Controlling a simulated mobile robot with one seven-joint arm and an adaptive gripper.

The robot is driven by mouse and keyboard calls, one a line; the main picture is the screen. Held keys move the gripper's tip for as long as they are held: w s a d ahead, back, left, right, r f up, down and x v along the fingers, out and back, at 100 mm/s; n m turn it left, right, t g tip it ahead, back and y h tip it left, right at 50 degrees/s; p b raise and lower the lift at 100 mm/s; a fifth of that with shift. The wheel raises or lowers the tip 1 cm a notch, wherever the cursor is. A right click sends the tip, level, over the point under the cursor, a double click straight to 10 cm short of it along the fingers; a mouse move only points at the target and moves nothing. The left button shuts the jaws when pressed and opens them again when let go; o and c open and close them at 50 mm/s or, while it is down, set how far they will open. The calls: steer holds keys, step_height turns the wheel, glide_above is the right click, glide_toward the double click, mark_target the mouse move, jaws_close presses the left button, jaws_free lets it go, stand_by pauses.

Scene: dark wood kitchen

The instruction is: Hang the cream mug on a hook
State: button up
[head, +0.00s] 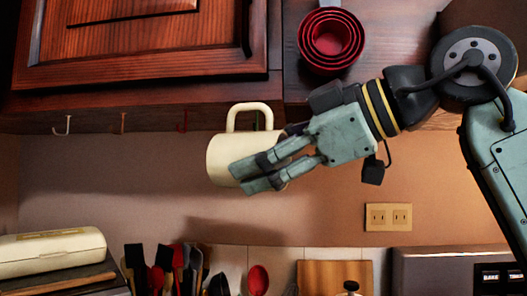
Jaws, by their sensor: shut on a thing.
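The cream mug (222,158) is held in the air below the dark wood cabinet, with its handle pointing up. My gripper (245,178) is shut on the mug at its right side, and its fingers cover part of the body. A row of small hooks hangs under the cabinet: a cream hook (62,126), an orange hook (122,123) and a red hook (182,121). A greenish hook (256,121) shows partly, within the opening of the mug's handle. I cannot tell whether the handle touches it.
Nested red measuring cups (331,40) are at the upper right. Several utensils (165,268) stand below, with a cream box (50,252) at left. A wall outlet (388,217) and a cutting board (335,277) are at right. Wall space left of the mug is clear.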

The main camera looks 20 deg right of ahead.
steer(key=w+d+f+p, duration=0.1)
steer(key=w+d, duration=0.1)
steer(key=w, duration=0.4)
steer(key=shift+w+d+p, duration=0.35)
steer(key=shift+d, duration=0.05)
stand_by(0.5)
stand_by(0.4)
steer(key=o, duration=1.5)
steer(key=shift+f, duration=0.1)
steer(key=shift+o, duration=0.2)
